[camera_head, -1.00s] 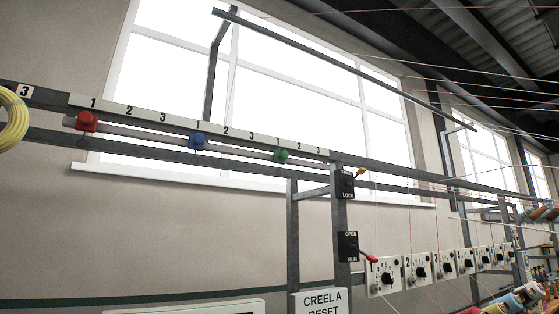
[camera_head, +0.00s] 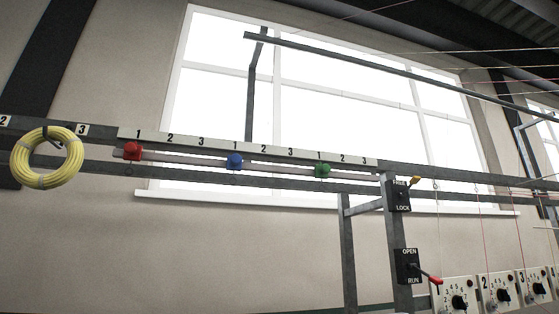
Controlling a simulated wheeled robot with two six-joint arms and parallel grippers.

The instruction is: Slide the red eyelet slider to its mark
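The red eyelet slider (camera_head: 132,151) sits on the rail at the left end of the numbered strip (camera_head: 215,142), just under its first mark 1. The strip repeats the marks 1, 2, 3 for each slider. The blue slider (camera_head: 235,161) sits under the second mark 1, and the green slider (camera_head: 323,171) sits under the third mark 1. Neither of my grippers is in view.
A yellow coil (camera_head: 46,157) hangs on the frame left of the red slider. A FREE/LOCK switch (camera_head: 398,195) and an OPEN/RUN switch (camera_head: 408,266) with a red lever are on the post at right. Numbered dial boxes (camera_head: 459,297) stand at lower right, below thin threads.

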